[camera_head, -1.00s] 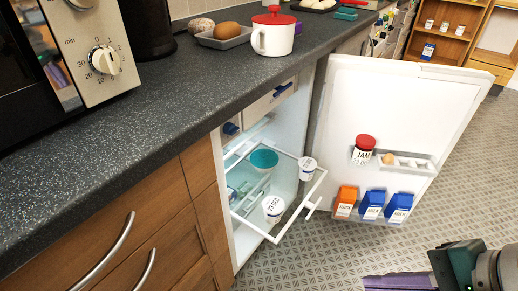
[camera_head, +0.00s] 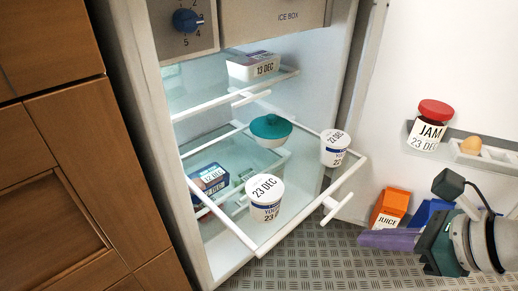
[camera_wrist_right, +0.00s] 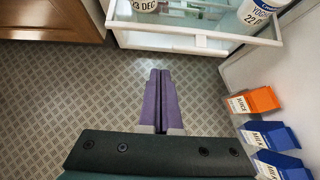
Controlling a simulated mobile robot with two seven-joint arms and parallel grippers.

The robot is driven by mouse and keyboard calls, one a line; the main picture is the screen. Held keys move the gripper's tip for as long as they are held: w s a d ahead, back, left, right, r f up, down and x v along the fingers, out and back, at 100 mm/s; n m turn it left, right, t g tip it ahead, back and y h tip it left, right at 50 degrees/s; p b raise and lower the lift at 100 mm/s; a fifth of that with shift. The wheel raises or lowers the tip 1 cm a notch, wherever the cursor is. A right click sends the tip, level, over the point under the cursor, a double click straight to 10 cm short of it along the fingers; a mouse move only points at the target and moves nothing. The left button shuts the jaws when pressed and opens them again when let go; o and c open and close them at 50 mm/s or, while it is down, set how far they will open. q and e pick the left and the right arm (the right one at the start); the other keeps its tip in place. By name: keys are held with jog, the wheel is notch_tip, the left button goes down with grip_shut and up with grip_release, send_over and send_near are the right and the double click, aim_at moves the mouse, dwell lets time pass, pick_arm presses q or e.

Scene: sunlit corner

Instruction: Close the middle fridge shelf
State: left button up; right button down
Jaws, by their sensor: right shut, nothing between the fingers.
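The middle fridge shelf (camera_head: 304,213) is a glass shelf with a white frame, and it is pulled out past the fridge opening. A white T-shaped handle (camera_head: 336,207) sticks out from its front rail. My left gripper is not in view.
The open fridge door (camera_head: 390,105) stands to the right, with a jam jar (camera_head: 431,126), an egg (camera_head: 470,145), an orange juice carton (camera_head: 390,207) and blue milk cartons (camera_wrist_right: 270,136). Wooden cabinets (camera_head: 80,170) stand left. Floor in front is clear.

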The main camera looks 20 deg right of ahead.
aim_at(299, 224)
jog(key=w+a+r+b+x, duration=0.1)
jog(key=r+b+x, duration=0.1)
jog(key=b+x, duration=0.7)
jog(key=x, duration=0.4)
jog(key=shift+r, duration=0.2)
jog(key=shift+w+a+r, duration=0.1)
jog(key=shift+w, duration=0.05)
